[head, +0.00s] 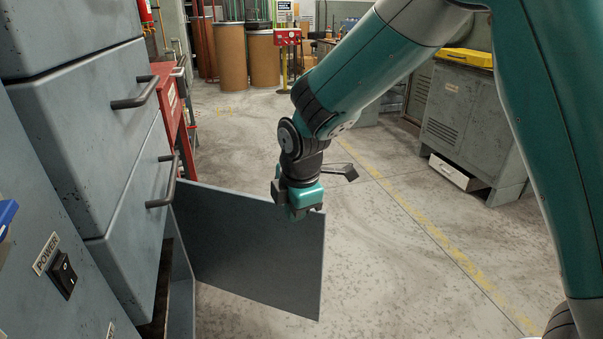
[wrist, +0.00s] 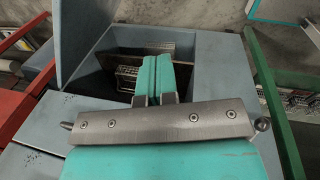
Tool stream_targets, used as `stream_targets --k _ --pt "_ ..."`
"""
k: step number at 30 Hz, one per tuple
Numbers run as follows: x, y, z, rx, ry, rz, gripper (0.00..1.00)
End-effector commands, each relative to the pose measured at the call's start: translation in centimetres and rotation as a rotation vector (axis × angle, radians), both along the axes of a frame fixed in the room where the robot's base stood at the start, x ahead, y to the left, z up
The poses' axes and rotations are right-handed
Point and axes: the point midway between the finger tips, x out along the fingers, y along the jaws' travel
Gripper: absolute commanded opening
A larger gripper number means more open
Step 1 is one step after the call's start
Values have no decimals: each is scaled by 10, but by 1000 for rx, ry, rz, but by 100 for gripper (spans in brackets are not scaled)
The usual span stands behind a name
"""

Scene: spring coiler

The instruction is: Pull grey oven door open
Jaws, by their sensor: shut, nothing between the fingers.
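The grey oven door (head: 250,250) stands swung out from the grey cabinet, a flat panel reaching to the right over the floor. In the wrist view a grey panel, which looks like the door (wrist: 85,35), rises at upper left beside an open cavity (wrist: 125,75) with wire racks inside. My gripper (head: 297,212) points down at the door's top edge near its free corner. I cannot tell whether it touches the door. In the wrist view the teal fingers of my gripper (wrist: 155,65) are together with nothing between them.
The grey cabinet's upper fronts (head: 75,100) carry dark bar handles (head: 135,95) that stick out at left. A red cabinet (head: 175,105) is behind it. A grey cabinet (head: 465,120) stands at right. The floor (head: 390,255) right of the door is clear.

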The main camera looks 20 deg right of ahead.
Motion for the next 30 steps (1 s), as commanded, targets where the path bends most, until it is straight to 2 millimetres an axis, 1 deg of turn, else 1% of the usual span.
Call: stream_targets --k 1,3,4,6,10,13,17,20,27,30 --pt "20 1 14 -72 -11 118 0" --pt "43 0 6 -170 -30 288 0" --pt "52 -1 2 -209 -36 353 0" --pt "66 -3 -6 -290 -40 484 0" --pt "83 -7 -19 -393 -38 647 0" --pt "88 -9 -27 -427 -34 703 0" --pt "92 -12 -42 -437 -32 719 0" --pt "96 -16 -59 -436 -29 717 0" --pt "111 -28 -107 -435 -29 716 0" --pt "118 -33 -125 -434 -31 714 0"
